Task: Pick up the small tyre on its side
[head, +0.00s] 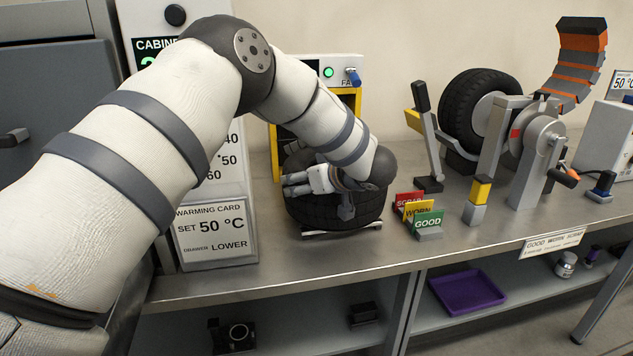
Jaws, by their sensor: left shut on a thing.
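The small tyre (345,220) lies on its side on a low metal support on the bench, in front of a yellow-framed opening. My left arm reaches over it from the left. My left gripper (290,184) is at the tyre's upper left part, shut on the tyre as far as I can see. My wrist and forearm hide much of the tyre's top and back. My right gripper is not in view.
The bench (375,255) also holds red, yellow and green cards (429,222), a lever, a yellow-topped block (480,196) and a larger upright tyre (470,100) in a stand. A warming card (213,230) stands left. A purple tray (468,290) sits on the lower shelf.

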